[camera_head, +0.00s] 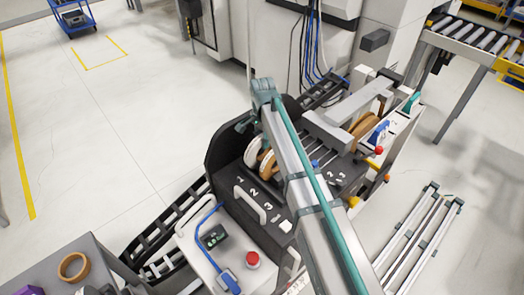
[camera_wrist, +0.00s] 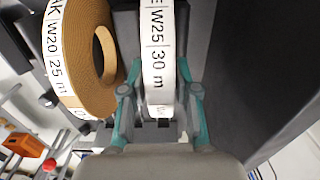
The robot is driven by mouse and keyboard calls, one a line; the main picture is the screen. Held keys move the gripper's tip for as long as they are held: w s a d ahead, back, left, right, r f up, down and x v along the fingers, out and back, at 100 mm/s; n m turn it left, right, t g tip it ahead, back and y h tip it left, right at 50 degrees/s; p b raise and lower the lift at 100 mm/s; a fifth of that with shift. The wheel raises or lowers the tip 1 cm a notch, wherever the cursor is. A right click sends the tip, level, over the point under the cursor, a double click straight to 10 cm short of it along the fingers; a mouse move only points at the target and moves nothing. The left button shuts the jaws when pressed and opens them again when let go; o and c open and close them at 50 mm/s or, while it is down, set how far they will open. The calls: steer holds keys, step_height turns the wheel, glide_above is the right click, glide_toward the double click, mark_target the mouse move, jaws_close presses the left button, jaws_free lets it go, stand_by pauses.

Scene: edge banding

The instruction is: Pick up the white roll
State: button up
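The white roll (camera_wrist: 158,45) stands on edge in the wrist view, its rim label reading "W25 30 m". It sits in a dark holder and also shows in the head view (camera_head: 254,152), partly behind my arm. My gripper (camera_wrist: 159,80) has its teal fingers apart, one on each side of the white roll's near rim. Narrow gaps seem to show between fingers and roll. In the head view, my arm hides most of the gripper and the contact area.
A brown roll (camera_wrist: 92,50) labelled "W20 25 m" stands close to the left of the white roll. A dark panel (camera_wrist: 245,70) rises at right. The numbered machine has a control box with a red button (camera_head: 253,259).

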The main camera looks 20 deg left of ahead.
jaws_close()
steer(key=shift+r, duration=0.1)
